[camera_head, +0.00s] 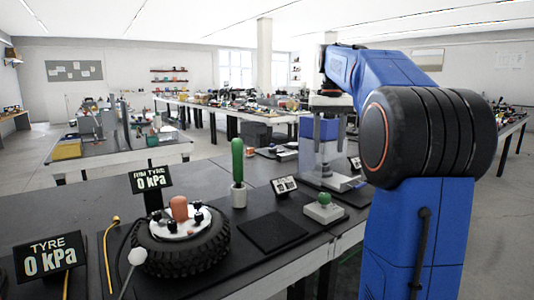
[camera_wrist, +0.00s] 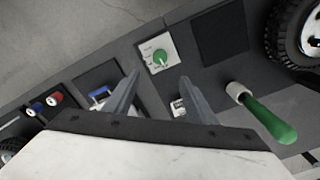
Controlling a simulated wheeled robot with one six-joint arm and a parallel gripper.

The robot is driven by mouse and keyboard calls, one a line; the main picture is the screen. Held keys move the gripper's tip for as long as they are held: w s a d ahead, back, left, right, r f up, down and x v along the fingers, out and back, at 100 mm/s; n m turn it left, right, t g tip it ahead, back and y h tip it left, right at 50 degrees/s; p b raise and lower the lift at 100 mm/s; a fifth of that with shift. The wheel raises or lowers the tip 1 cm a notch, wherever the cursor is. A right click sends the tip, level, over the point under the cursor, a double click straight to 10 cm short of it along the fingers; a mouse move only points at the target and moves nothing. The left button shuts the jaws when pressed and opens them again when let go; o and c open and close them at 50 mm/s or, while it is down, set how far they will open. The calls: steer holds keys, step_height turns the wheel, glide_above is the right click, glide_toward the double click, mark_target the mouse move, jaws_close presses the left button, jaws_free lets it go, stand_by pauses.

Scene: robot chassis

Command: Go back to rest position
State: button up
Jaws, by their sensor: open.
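My blue arm rises at the right of the head view and bends over toward the bench. My gripper (camera_head: 329,132) hangs from it, pointing down, high above the black bench top (camera_head: 270,186). In the wrist view my gripper's (camera_wrist: 160,80) two grey fingers are spread apart with nothing between them. Beyond the fingertips lies a white box with a green knob (camera_wrist: 159,57), which also shows on the bench in the head view (camera_head: 324,203). My gripper is apart from everything on the bench.
A tyre (camera_head: 181,250) lies on the bench, beside a "RIM TYRE 0 kPa" sign (camera_head: 152,180) and a "TYRE 0 kPa" sign (camera_head: 50,258). A green upright object in a white pot (camera_head: 238,194) stands behind a black mat (camera_head: 273,232). Other benches stand farther back.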

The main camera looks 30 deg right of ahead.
steer(key=shift+a, duration=0.1)
steer(key=s+a+f+n+t, duration=0.1)
steer(key=s+a+f, duration=0.35)
steer(key=a, duration=0.45)
steer(key=s+a+f+n+t, duration=0.1)
steer(key=s+a+f+t, duration=0.1)
steer(key=s+a+f, duration=0.6)
steer(key=s+a+f+n+t, duration=0.1)
steer(key=s+a+f+n, duration=0.1)
steer(key=s+a+f, duration=0.5)
steer(key=s+f, duration=0.6)
steer(key=f, duration=0.3)
steer(key=shift+s+a+f+n+t, duration=0.2)
steer(key=shift+s+a+n+t, duration=0.1)
steer(key=shift+s+a+t, duration=0.1)
